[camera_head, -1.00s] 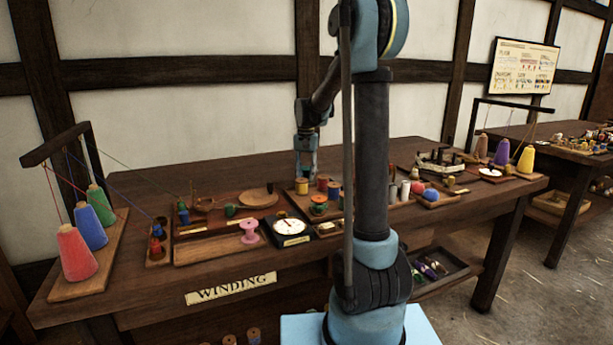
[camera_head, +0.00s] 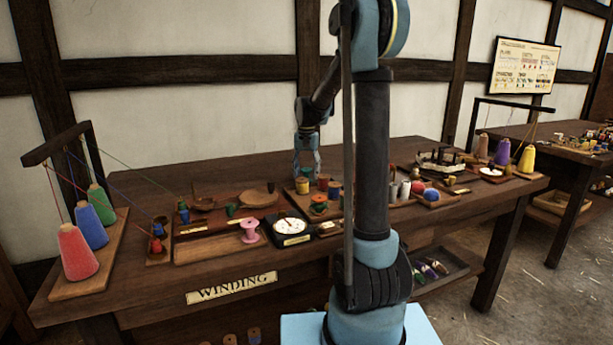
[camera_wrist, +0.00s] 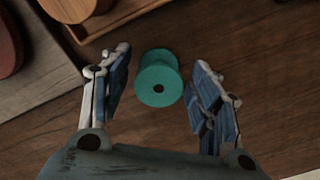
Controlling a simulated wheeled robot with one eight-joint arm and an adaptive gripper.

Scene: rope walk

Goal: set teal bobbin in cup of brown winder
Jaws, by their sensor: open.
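The teal bobbin (camera_wrist: 158,77) is a flanged spool with a dark centre hole. In the wrist view it lies on the brown wooden tabletop between my two fingers, with a gap on each side. My gripper (camera_wrist: 162,60) is open and empty, and nothing is held. Brown wooden pieces, a small bowl (camera_head: 203,204) and a round disc (camera_head: 258,198), stand left of my gripper. I cannot tell which part is the brown winder's cup.
A pink spool (camera_head: 250,230) and a dial scale (camera_head: 291,228) are nearer the table front. Tall thread cones (camera_head: 78,252) stand at the left. The table's back left is mostly clear.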

